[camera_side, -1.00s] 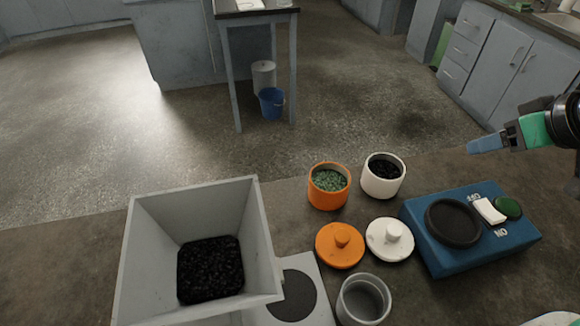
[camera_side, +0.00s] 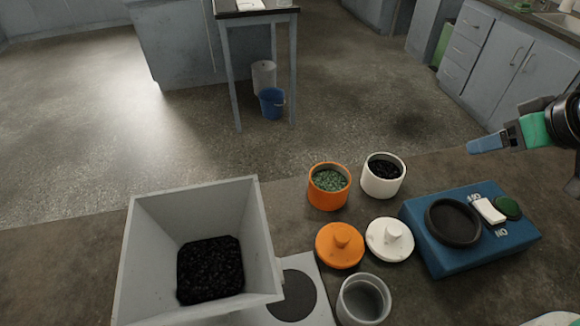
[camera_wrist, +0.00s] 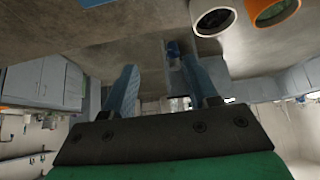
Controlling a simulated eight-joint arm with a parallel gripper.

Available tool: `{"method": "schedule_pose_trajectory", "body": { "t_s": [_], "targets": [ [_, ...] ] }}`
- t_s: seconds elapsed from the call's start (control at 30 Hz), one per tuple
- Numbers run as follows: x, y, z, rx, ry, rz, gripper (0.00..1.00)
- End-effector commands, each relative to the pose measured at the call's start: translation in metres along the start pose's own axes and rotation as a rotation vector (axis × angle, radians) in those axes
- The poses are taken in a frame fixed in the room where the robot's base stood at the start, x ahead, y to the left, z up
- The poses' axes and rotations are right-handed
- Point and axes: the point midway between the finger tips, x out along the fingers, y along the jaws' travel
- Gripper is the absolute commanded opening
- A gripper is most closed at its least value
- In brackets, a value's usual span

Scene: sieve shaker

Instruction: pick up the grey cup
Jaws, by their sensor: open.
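The grey cup (camera_side: 363,299) stands upright and looks empty, near the bottom of the side view, beside the flat plate with a dark disc. My gripper (camera_side: 487,144) is at the right edge of the side view, raised and well apart from the cup. In the wrist view my gripper (camera_wrist: 162,90) shows two blue fingers spread with nothing between them. The grey cup does not show in the wrist view.
A grey hopper (camera_side: 140,250) with black grains stands left. An orange jar (camera_side: 328,196) and white jar (camera_side: 381,185) stand behind an orange lid (camera_side: 340,252) and white lid (camera_side: 390,246). A blue device (camera_side: 440,258) with buttons sits right of the cup.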

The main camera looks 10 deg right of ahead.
Motion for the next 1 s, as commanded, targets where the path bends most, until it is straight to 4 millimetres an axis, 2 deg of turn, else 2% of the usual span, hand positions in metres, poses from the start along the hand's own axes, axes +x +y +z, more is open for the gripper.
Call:
{"method": "schedule_pose_trajectory", "body": {
  "t_s": [0.07,0.23,0.47,0.57,0.67,0.77,0.9,1.0],
  "targets": [
    [0.0,0.0,0.0,0.0,0.0,0.0,0.53],
    [0.0,0.0,0.0,0.0,0.0,0.0,0.98],
    [0.0,-0.001,0.0,-0.007,-0.001,-0.002,1.0],
    [0.002,-0.011,0.0,-0.109,-0.024,-0.026,1.0],
    [0.005,-0.039,0.004,-0.398,-0.08,-0.095,1.0],
    [0.007,-0.082,0.015,-0.85,-0.146,-0.213,1.0],
    [0.005,-0.141,0.045,-1.563,-0.199,-0.426,1.0],
    [0.0,-0.174,0.071,-2.009,-0.2,-0.581,1.0]
  ]
}}
